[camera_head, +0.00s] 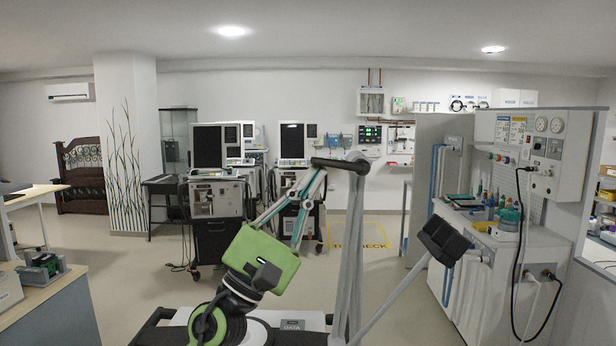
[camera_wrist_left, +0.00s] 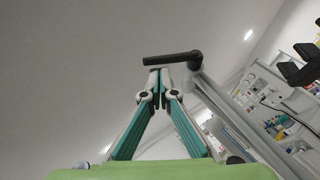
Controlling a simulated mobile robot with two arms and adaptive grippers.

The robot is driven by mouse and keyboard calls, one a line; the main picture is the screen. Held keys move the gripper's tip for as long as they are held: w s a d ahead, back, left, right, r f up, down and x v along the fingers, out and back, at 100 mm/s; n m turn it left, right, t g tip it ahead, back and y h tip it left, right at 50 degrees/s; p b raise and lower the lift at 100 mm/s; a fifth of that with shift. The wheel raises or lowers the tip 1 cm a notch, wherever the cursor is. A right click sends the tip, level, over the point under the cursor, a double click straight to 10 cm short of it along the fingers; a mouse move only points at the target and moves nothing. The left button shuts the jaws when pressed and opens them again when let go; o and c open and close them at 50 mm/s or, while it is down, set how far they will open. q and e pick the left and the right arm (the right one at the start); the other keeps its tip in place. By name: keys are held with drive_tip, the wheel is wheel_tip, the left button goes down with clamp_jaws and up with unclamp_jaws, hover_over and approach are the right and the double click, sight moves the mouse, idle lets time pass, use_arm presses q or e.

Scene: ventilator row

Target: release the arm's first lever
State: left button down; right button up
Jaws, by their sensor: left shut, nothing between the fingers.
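A grey jointed arm (camera_head: 351,250) stands upright in front of me in the head view, with a second grey link slanting up to the right. A black lever (camera_head: 340,166) lies across its top and points left; it also shows in the left wrist view (camera_wrist_left: 172,58). My left gripper (camera_head: 319,171), with a green body and teal-grey fingers, reaches up from below. Its fingertips (camera_wrist_left: 160,73) are shut together, empty, and just under the lever's bar. I cannot tell whether they touch it. My right gripper is not in view.
A black block (camera_head: 443,241) sits at the end of the slanting link. A workbench (camera_head: 483,238) with hoses and a gauge panel (camera_head: 548,140) stands at the right. Ventilator carts (camera_head: 218,218) stand at the back. Open floor (camera_head: 130,268) lies to the left.

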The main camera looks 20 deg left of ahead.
use_arm(q)
drive_tip(key=shift+r, duration=0.1)
wheel_tip(320, 180, up, 2)
drive_tip(key=m+g+h+p, duration=0.1)
drive_tip(key=m+g+p, duration=0.1)
drive_tip(key=p, duration=0.1)
drive_tip(key=shift+a, duration=0.1)
idle(0.4)
